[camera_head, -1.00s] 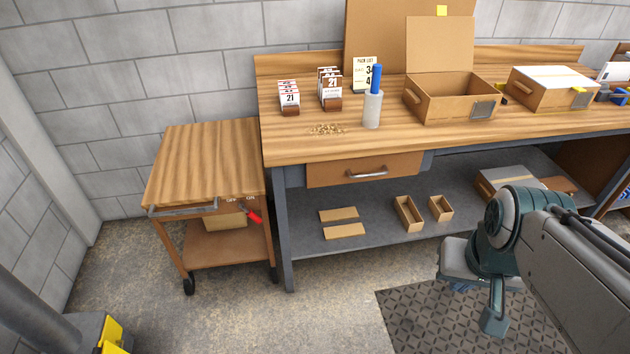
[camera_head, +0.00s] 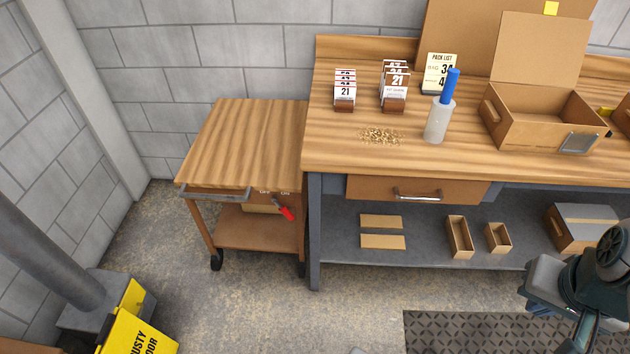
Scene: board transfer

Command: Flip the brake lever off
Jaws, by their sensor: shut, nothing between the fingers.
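The brake lever (camera_head: 286,213) has a red handle and sits on the front of the small wooden cart (camera_head: 245,143), near its right end. The lever slants down to the right, on the side of the ON label. Small OFF and ON labels show above it, OFF at the left and ON at the right. My gripper (camera_head: 584,334) is at the bottom right, partly cut off by the frame. It is shut and empty, far to the right of the lever and apart from it.
The workbench (camera_head: 335,150) stands close against the cart's right side, with a drawer (camera_head: 418,190) and a lower shelf. A grey bar handle (camera_head: 216,195) juts from the cart's front left. A yellow sign (camera_head: 137,335) and grey post stand at bottom left. The floor before the cart is clear.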

